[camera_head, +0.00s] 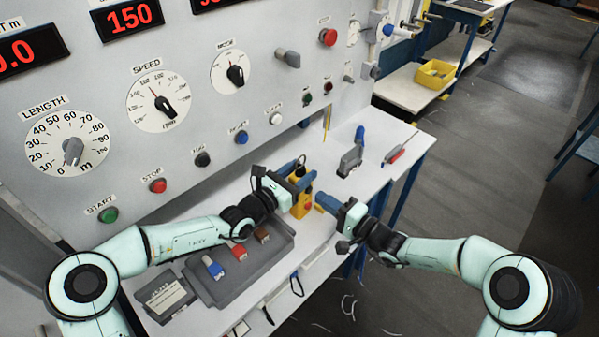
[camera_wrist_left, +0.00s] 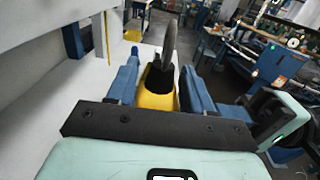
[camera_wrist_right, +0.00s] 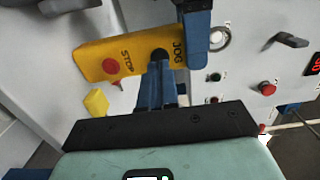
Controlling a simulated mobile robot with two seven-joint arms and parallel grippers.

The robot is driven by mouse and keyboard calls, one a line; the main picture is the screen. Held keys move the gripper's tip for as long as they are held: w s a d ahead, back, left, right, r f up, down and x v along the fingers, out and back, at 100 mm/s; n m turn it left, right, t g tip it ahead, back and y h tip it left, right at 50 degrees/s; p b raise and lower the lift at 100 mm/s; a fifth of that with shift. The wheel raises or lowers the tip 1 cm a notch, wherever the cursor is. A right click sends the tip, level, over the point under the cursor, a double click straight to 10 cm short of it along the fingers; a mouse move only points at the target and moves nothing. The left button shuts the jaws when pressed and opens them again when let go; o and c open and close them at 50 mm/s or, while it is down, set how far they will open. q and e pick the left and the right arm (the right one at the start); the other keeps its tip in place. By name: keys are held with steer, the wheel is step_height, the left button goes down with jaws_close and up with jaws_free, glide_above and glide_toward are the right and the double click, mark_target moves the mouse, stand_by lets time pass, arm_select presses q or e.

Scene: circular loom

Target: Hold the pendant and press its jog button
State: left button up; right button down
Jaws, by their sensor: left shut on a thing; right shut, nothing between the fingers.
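The yellow pendant (camera_head: 304,204) is held above the front of the white bench. My left gripper (camera_wrist_left: 158,82) is shut on it, one blue finger on each side, near the black cable end. In the right wrist view the pendant (camera_wrist_right: 92,57) shows a red STOP button (camera_wrist_right: 110,66) and a black JOG button (camera_wrist_right: 159,53). My right gripper (camera_wrist_right: 157,68) is shut and empty, its fingertips at the lower edge of the JOG button. I cannot tell whether they touch or press it. In the head view my right gripper (camera_head: 322,203) is just right of the pendant.
A grey tray (camera_head: 225,290) with small coloured parts lies on the bench, left of the pendant. A grey blue-handled tool (camera_head: 351,158) and a red-handled tool (camera_head: 396,153) lie behind. The control panel (camera_head: 205,130) rises at the back left.

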steer(key=shift+a, duration=0.15)
steer(key=shift+x, duration=1.15)
steer(key=shift+v, duration=2.1)
steer(key=shift+w, duration=0.1)
stand_by(3.2)
steer(key=v, duration=0.4)
steer(key=shift+x, duration=2.75)
